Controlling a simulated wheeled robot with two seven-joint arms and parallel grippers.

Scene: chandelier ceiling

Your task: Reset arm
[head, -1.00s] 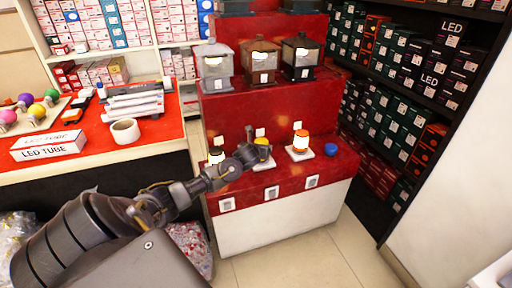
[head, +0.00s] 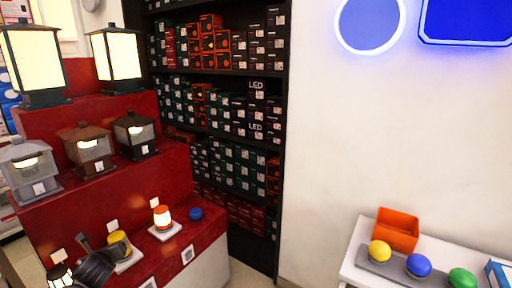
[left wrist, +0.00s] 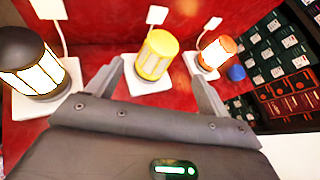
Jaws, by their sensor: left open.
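My left gripper (head: 97,262) is at the lower left of the head view, close to a small yellow lantern (head: 118,244) on the red display step. In the left wrist view the gripper (left wrist: 160,80) is open, with its two fingers spread apart and nothing between the jaws. The yellow lantern (left wrist: 156,55) stands upright on a white base and appears in the gap beyond the fingertips. A black lantern (left wrist: 30,62) is to its left and an orange lantern (left wrist: 216,52) to its right. My right gripper is in neither view.
A blue round object (head: 195,214) sits on the red step (head: 205,232). Larger lanterns stand on the higher steps. A dark shelf of boxes (head: 225,120) stands behind. A white table (head: 352,262) with an orange bin (head: 397,230) is at the lower right.

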